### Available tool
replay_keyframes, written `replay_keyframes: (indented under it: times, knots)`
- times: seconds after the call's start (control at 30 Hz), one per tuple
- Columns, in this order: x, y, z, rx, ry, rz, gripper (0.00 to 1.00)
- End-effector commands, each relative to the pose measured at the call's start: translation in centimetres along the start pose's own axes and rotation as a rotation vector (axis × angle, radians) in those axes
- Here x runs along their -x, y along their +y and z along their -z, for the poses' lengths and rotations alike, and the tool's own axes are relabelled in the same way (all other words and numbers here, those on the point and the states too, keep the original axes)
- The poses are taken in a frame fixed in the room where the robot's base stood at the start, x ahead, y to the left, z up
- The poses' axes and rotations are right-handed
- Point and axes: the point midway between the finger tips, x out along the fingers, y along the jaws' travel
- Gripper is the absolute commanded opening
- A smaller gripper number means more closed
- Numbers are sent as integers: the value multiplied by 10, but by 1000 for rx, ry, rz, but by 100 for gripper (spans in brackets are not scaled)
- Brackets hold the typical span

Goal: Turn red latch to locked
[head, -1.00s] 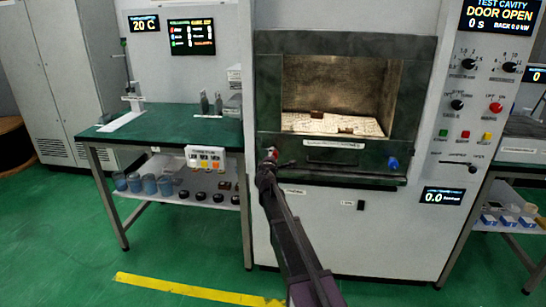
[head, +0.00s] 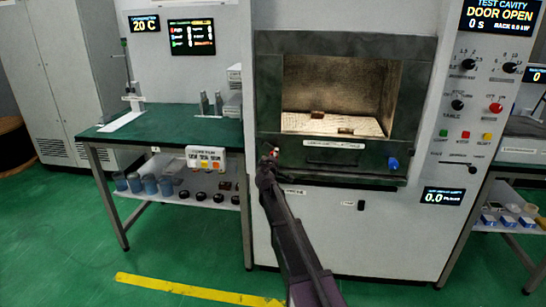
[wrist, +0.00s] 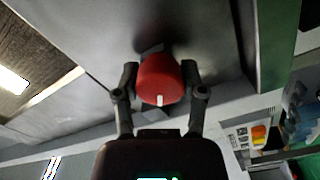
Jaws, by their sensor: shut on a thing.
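The red latch (wrist: 160,80) is a round red knob with a short white mark on its lower edge, seen in the wrist view. My gripper (wrist: 160,70) is shut on it, with one dark finger on each side. In the head view, my gripper (head: 267,166) reaches the lower left corner of the open cavity front, where a small bit of the red latch (head: 273,152) shows above it. The fingers and arm hide most of the latch there. The upper right display (head: 502,15) reads DOOR OPEN.
A blue latch (head: 393,164) sits at the lower right of the cavity front. The lit cavity (head: 335,95) holds small brown pieces on a pale floor. A green-topped table (head: 165,125) stands to the left.

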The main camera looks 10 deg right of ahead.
Motion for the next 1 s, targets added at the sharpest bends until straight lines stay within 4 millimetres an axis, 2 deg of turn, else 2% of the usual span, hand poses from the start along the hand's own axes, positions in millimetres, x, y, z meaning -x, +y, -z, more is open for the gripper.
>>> replay_keyframes:
  times: [0.47, 0.5, 0.57, 0.6, 1.0]
  knots:
    - [-2, 0, 0, -19, 0, 0, 6]
    - [-2, 0, 0, -19, 0, 0, 65]
    - [-2, 0, 0, -18, 0, 0, 83]
    - [-1, 0, 0, -18, 0, 0, 88]
    - [0, 0, 0, -16, 0, 0, 88]
